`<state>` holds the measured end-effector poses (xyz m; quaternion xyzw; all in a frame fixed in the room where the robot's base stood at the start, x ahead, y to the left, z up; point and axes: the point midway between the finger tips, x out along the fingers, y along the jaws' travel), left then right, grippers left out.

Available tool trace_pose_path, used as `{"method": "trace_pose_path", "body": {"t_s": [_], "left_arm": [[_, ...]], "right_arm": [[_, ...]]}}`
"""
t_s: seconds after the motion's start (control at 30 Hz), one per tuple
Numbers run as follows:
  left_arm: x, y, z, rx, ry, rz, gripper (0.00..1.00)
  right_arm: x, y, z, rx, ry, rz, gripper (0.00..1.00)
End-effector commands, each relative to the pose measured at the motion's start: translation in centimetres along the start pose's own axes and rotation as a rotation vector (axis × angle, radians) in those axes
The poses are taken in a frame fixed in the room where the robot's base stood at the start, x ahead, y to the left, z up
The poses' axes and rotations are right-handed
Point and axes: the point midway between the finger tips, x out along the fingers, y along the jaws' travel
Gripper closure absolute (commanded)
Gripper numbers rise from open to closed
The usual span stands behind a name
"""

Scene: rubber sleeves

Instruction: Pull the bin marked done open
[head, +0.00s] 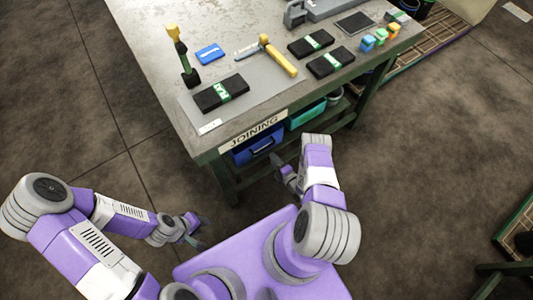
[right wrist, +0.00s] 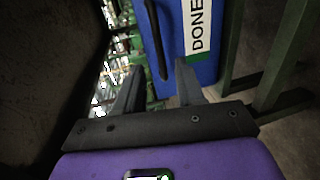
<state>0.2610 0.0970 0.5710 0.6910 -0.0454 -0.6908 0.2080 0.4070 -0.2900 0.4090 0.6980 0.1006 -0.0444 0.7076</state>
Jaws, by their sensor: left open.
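The blue bin (head: 258,147) sits under the bench in the head view. In the right wrist view, the blue bin (right wrist: 187,62) bears a white label marked DONE (right wrist: 198,28) and a long dark handle (right wrist: 154,35). My right gripper (right wrist: 157,68) is open. The handle's near end shows between its fingertips; I cannot tell whether they touch it. In the head view my right gripper (head: 279,169) is partly hidden by its own arm, just in front of the blue bin. My left gripper (head: 202,232) is open and empty, low over the floor, away from the bin.
A teal bin (head: 306,115) sits beside the blue one under the bench (head: 180,112). A green bench leg (right wrist: 228,45) stands close beside the blue bin. Tools and black packs (head: 221,93) lie on the bench top. The floor at the left is clear.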

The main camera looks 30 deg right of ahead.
Motion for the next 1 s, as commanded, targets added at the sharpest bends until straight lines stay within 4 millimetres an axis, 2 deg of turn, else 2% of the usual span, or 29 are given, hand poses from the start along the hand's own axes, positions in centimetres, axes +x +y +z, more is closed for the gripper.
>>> {"method": "trace_pose_path", "body": {"t_s": [0.2, 0.4, 0.53, 0.77, 0.8, 1.0], "left_arm": [[1.4, -0.5, -0.1, 0.000, 0.000, 0.000, 0.57], [2.3, -0.9, -0.1, 0.000, 0.000, 0.000, 0.57], [2.5, -0.9, -0.1, 0.000, 0.000, 0.000, 0.57], [2.5, -0.9, -0.1, 0.000, 0.000, 0.000, 0.57], [2.5, -0.9, -0.1, 0.000, 0.000, 0.000, 0.57], [2.5, -0.9, -0.1, 0.000, 0.000, 0.000, 0.57]], "right_arm": [[3.6, -0.1, 0.0, -0.001, 0.001, 0.004, 0.62], [6.1, 0.0, 0.0, 0.001, -0.001, 0.002, 0.62], [6.8, 0.1, 0.0, 0.002, -0.001, 0.000, 0.62], [6.9, 0.1, 0.0, 0.002, -0.002, -0.001, 0.62], [6.9, 0.1, 0.0, 0.003, -0.002, -0.001, 0.64], [6.9, 0.1, 0.0, 0.003, -0.002, -0.001, 0.94]]}}
